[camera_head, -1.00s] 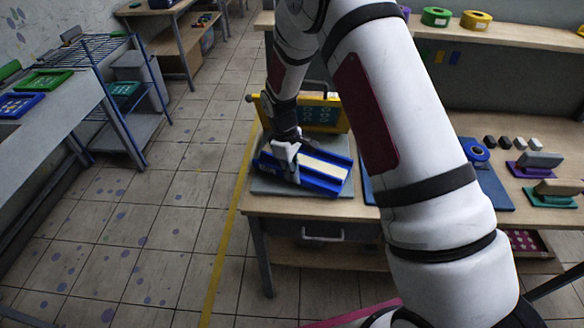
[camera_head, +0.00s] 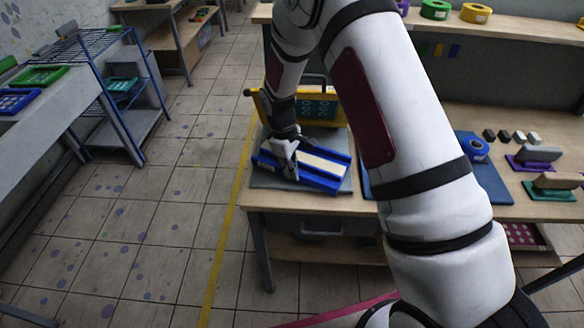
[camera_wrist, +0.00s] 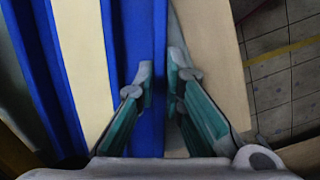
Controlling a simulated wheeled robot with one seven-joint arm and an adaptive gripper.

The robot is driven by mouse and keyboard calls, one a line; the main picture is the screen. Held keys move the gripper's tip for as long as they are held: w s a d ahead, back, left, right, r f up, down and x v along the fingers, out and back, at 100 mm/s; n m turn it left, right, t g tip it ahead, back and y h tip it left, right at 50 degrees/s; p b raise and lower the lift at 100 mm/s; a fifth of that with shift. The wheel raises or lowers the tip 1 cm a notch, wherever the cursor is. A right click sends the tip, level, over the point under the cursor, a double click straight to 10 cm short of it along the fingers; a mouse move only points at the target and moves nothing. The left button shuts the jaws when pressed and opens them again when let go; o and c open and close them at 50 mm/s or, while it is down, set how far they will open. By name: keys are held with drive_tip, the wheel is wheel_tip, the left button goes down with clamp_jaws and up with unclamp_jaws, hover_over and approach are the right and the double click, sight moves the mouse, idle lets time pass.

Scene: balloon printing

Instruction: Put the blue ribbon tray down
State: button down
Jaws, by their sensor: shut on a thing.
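The blue ribbon tray (camera_head: 322,181) is a long blue channel with a cream strip along it. In the head view it lies slanted over a grey plate on the workbench; whether it touches the plate is not clear. My gripper (camera_head: 288,148) is at its left part. In the wrist view, my gripper's fingers (camera_wrist: 161,80) are closed about the tray's blue side wall (camera_wrist: 138,30). The cream strip (camera_wrist: 80,60) runs left of the fingers. My arm hides part of the bench.
A yellow-framed panel (camera_head: 322,108) stands just behind the tray. The grey plate (camera_head: 268,181) shows around the tray. A blue mat (camera_head: 492,190) with a blue roll (camera_head: 476,150) lies to the right. The bench (camera_head: 300,201) has its front edge close below the tray.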

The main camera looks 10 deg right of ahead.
drive_tip(key=shift+f, duration=0.1)
drive_tip(key=c, duration=1.6)
unclamp_jaws()
drive_tip(key=s+r+m+t, duration=0.2)
drive_tip(key=s+r, duration=0.1)
drive_tip(key=r, duration=2)
drive_tip(key=s+d+r+m+t+y, duration=0.1)
drive_tip(key=s+d+r+m, duration=0.15)
drive_tip(key=s+r, duration=0.4)
drive_tip(key=s+d+r+m+t, duration=0.1)
drive_tip(key=s+r+m+t, duration=0.15)
drive_tip(key=s+r, duration=0.45)
drive_tip(key=s+d+m+t+b, duration=0.1)
drive_tip(key=s+m, duration=0.2)
drive_tip(key=s, duration=0.7)
drive_tip(key=shift+s+f+y, duration=0.25)
drive_tip(key=shift+y, duration=0.05)
